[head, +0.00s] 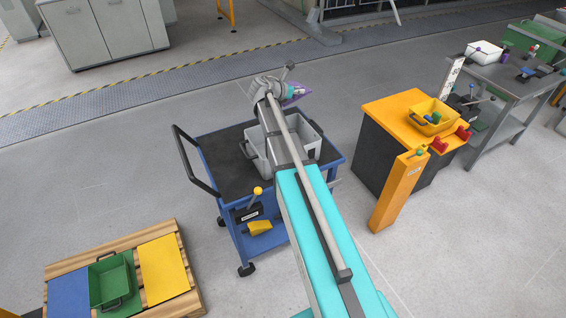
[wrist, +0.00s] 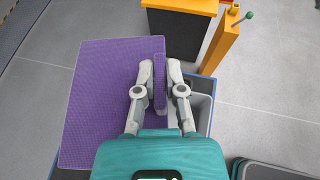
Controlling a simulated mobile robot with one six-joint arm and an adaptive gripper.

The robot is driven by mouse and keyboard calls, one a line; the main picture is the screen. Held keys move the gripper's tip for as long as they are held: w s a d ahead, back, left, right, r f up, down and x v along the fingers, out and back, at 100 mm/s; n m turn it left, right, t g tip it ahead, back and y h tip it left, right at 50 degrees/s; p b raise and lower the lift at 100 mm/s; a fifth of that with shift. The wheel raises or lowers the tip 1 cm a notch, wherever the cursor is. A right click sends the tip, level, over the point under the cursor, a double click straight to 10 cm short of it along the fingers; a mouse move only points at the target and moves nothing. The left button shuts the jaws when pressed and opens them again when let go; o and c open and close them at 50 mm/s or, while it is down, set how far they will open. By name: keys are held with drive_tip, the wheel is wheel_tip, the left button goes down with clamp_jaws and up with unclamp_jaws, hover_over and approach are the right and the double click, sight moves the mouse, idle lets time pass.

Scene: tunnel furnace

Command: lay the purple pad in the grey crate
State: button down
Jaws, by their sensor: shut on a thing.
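The purple pad (wrist: 98,95) is a large flat sheet in the wrist view, with an upright purple grip piece (wrist: 159,85) at its right. My gripper (wrist: 159,72) is shut on that grip piece. In the head view only a small part of the pad (head: 297,91) shows past my arm. The grey crate (head: 312,148) stands on the blue cart, partly hidden behind my arm. In the wrist view a strip of the crate (wrist: 203,113) shows right of my fingers, while the pad and my gripper cover the rest. The pad appears above the crate; the gap cannot be told.
The blue cart (head: 212,146) has a black top and a handle at its left. An orange-topped cabinet (head: 385,108) with a yellow crate (head: 433,111) and an orange post (head: 397,192) stand to its right. A pallet (head: 170,225) with coloured mats and a green crate (head: 106,281) is front left.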

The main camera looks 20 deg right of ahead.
drive_tip(key=s+a+f+m+g+b, duration=0.1)
drive_tip(key=s+f+b, duration=0.2)
drive_tip(key=s, duration=0.6)
drive_tip(key=s+a+f+m+g+b, duration=0.1)
drive_tip(key=s+f+m+g+b, duration=0.1)
drive_tip(key=s, duration=0.7)
wheel_tip(320, 180, down, 2)
drive_tip(key=shift+s+a+f+g+h+b, duration=0.15)
drive_tip(key=shift+s+g+h+b, duration=0.15)
drive_tip(key=shift+s+h+b, duration=0.15)
drive_tip(key=shift+w, duration=0.25)
drive_tip(key=w+f+b, duration=0.9)
drive_tip(key=w, duration=0.4)
drive_tip(key=shift+a, duration=0.4)
drive_tip(key=shift+w+f+b, duration=0.2)
drive_tip(key=shift+f+b, duration=0.8)
drive_tip(key=shift+b, duration=0.05)
drive_tip(key=shift+w+f+b, duration=0.15)
drive_tip(key=shift+f+b, duration=0.85)
drive_tip(key=shift+b, duration=0.05)
